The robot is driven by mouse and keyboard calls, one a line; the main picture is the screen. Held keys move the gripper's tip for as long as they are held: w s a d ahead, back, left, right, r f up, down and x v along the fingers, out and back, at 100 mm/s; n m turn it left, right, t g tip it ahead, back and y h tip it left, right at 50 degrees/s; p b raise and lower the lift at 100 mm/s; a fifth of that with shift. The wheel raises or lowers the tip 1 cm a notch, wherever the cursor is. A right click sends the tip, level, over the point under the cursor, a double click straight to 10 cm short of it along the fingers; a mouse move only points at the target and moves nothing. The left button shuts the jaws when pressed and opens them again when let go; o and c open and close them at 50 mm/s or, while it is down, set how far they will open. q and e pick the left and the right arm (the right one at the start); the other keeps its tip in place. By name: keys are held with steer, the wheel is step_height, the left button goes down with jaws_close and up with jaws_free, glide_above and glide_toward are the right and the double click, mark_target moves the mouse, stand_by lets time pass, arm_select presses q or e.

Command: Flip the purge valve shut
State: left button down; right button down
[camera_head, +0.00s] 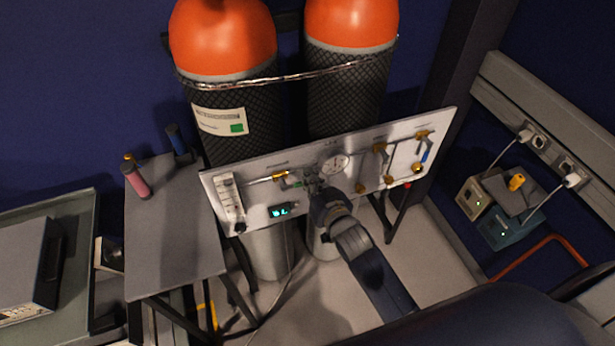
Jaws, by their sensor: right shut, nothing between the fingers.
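A white gas panel (255,198) stands tilted in front of two cylinders, carrying a round gauge (334,165), brass fittings and thin pipes. My right arm comes up from the bottom, and its shut, empty gripper (311,182) is at the panel's middle, just left of and below the gauge. A brass fitting (279,176) with a small pinkish part is just left of the fingertips. A brass valve with a blue handle (425,153) is at the panel's right end. I cannot tell which is the purge valve; my gripper covers part of the panel. My left gripper is out of view.
Two orange-topped cylinders (222,38) stand behind the panel, held by a chain. A grey table (168,235) with pink and blue handled items is on the left. Boxes with cables (510,225) are at right. Pale floor shows below the panel.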

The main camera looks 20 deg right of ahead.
step_height(320, 180, down, 9)
steer(key=a+m+t+y+b, duration=0.2)
steer(key=m+y+b, duration=0.1)
steer(key=m+b, duration=1)
steer(key=shift+a+m+y, duration=0.2)
steer(key=shift+m+y, duration=0.1)
steer(key=shift+m, duration=0.3)
